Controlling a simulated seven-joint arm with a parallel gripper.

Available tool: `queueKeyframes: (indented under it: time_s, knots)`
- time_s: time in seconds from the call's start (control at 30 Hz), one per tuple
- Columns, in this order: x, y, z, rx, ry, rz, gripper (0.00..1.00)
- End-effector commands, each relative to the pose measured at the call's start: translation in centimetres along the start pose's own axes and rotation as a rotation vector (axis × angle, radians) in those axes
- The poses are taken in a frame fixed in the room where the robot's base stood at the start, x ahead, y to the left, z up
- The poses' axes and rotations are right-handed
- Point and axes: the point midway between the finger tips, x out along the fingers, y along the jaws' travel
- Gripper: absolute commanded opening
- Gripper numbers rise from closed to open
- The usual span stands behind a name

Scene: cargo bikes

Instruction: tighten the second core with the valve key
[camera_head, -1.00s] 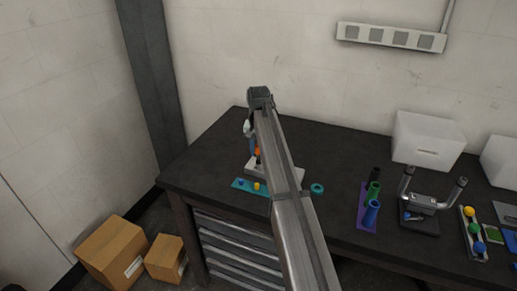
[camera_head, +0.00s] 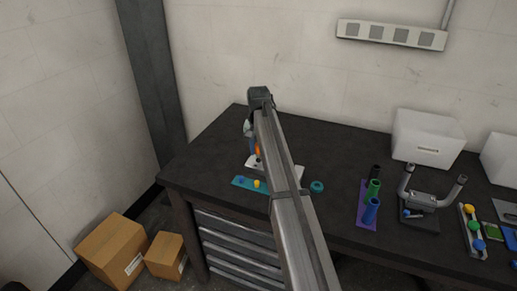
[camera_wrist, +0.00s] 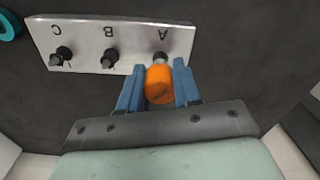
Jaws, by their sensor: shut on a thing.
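The orange valve key (camera_wrist: 159,86) is between the two blue fingers of my gripper (camera_wrist: 160,72), which is shut on it. The key's far end meets the valve stem at the letter A on a pale metal plate (camera_wrist: 88,34); whether it is fully seated is hidden. Stems B (camera_wrist: 109,59) and C (camera_wrist: 62,54) stand free on the same plate. In the head view the orange key (camera_head: 257,150) shows beside my arm, above the pale plate (camera_head: 252,163), which my arm partly covers.
A purple holder (camera_head: 366,214) with coloured tubes and a handled stand (camera_head: 418,217) are farther right. Table between them is clear.

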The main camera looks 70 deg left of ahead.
Motion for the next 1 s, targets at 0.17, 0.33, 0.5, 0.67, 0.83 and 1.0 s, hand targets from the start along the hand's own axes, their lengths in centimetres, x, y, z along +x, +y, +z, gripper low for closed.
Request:
queueKeyframes:
  time_s: [0.17, 0.33, 0.5, 0.67, 0.83, 1.0]
  knots:
    - [0.02, 0.0, 0.01, 0.0, -0.001, 0.0, 0.0]
    - [0.05, 0.0, 0.02, 0.0, -0.001, 0.0, 0.0]
    - [0.17, 0.01, 0.03, 0.0, -0.001, 0.0, 0.0]
    - [0.34, 0.01, 0.03, 0.0, -0.001, 0.0, 0.0]
    - [0.57, 0.01, 0.04, 0.0, -0.002, 0.0, 0.0]
    - [0.83, 0.01, 0.07, 0.0, -0.003, 0.001, 0.0]
